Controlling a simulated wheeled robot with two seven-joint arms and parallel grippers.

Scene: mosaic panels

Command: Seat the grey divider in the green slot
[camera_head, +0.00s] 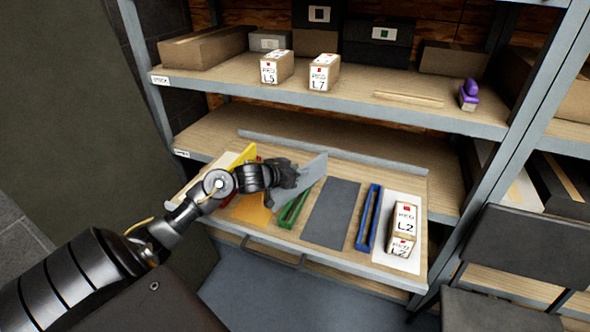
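The grey divider (314,171) is a thin flat plate. My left gripper (291,177) appears shut on its left part, though the dark fingers hide the exact grip. The divider is tilted, above and behind the green slot (294,207), a narrow green frame on the pull-out shelf board. Its lower edge is close to the slot's far end; I cannot tell whether they touch. A yellow divider (242,158) stands left of my gripper, partly hidden by my arm. My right gripper is not in view.
A grey mat (332,211) lies between the green slot and a blue slot (369,217). Boxes marked L2 (404,218) stand on a white mat (389,256) at right. An orange mat (252,210) lies left. The upper shelf edge (334,103) is above my gripper.

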